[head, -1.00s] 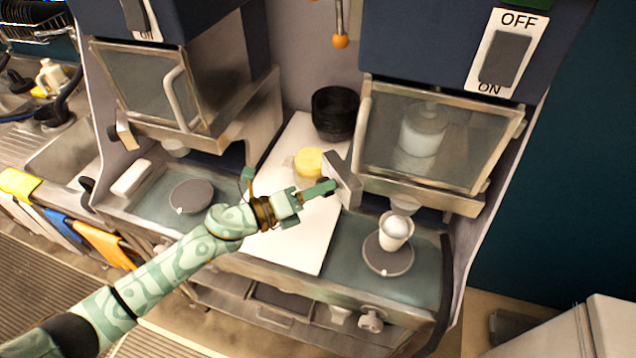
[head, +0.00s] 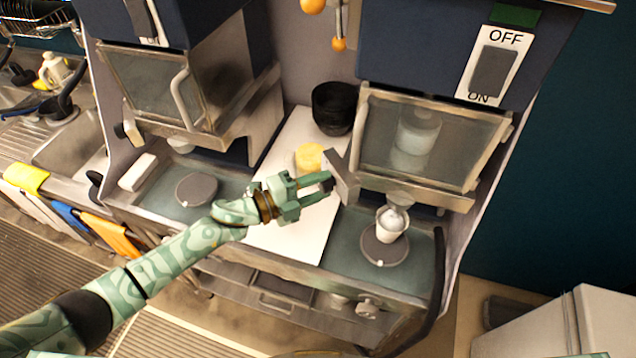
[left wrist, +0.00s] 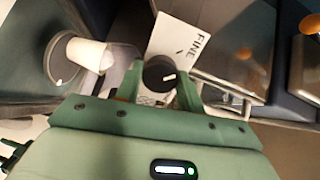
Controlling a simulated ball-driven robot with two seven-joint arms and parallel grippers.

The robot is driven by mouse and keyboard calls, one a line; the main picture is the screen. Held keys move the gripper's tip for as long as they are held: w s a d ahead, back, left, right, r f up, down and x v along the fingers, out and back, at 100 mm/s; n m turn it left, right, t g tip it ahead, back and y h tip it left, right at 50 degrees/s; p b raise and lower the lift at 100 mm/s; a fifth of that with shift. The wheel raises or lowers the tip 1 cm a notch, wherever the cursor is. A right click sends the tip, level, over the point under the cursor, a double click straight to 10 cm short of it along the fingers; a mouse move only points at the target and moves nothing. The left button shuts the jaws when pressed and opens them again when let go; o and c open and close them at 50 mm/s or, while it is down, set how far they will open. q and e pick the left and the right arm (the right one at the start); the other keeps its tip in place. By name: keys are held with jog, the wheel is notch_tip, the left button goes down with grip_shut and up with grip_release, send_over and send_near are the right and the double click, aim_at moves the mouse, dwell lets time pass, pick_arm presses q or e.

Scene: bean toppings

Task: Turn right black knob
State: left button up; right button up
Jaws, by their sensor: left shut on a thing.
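The right machine has a black knob (head: 327,182) on a grey side plate to the left of its glass door. My left gripper (head: 325,187) reaches it from the left, with a finger on either side. In the left wrist view the round black knob (left wrist: 158,75) with a white pointer mark sits between the two green fingertips (left wrist: 160,84). The gripper is shut on it. A white plate (left wrist: 183,45) behind the knob reads "FINE"; other marks are partly hidden by the gripper. My right gripper is not in view.
A white cup (head: 391,222) with white contents stands on a round grey pad under the right machine's spout. Black bowls (head: 334,108) and a yellow item (head: 310,157) stand on the white board (head: 300,235) between the machines. The glass door (head: 432,140) is close right of my gripper.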

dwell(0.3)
pick_arm(q)
jog(key=o, duration=1)
jog(key=shift+c, duration=0.2)
jog(key=b+v, duration=0.3)
jog(key=v, duration=1.3)
jog(key=shift+a, duration=0.2)
